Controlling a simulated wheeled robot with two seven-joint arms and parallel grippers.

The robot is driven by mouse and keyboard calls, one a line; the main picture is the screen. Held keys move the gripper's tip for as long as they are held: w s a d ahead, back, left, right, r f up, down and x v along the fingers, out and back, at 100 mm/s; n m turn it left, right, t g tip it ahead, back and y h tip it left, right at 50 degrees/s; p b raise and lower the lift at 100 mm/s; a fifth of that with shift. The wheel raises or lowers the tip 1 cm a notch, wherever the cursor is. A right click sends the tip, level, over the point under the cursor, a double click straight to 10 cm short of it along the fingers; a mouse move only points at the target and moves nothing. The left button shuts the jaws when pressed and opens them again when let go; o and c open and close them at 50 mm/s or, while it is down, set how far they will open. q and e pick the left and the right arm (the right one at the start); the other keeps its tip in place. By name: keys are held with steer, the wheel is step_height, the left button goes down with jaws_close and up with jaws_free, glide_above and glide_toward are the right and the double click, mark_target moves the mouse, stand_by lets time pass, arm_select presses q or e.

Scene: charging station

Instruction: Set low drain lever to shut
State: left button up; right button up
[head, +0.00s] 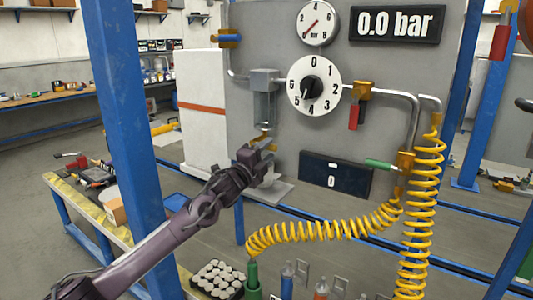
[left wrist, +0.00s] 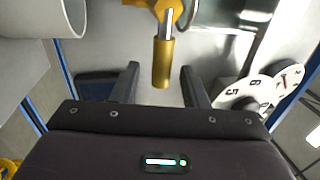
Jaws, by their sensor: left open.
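The low drain lever (head: 264,134) is a small yellow handle under the grey filter housing (head: 265,85) on the panel; my gripper partly hides it. In the left wrist view the yellow lever (left wrist: 162,62) comes down from a yellow valve body (left wrist: 158,6), and its end lies between my two fingers. My left gripper (head: 262,152) is open just below the lever in the head view; its dark fingers also show in the left wrist view (left wrist: 160,72), one on each side of the handle with visible gaps. My right gripper is not in view.
A white dial (head: 314,85), a small gauge (head: 318,23) and a display reading 0.0 bar (head: 397,23) are on the panel. A red lever (head: 353,116) and a green lever (head: 382,164) are to the right. A blue post (head: 122,120) stands beside my left arm.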

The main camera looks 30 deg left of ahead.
arm_select(q)
steer(key=b+v, duration=0.1)
steer(key=v, duration=0.6)
steer(key=shift+s+b, duration=0.4)
steer(key=shift+f, duration=0.15)
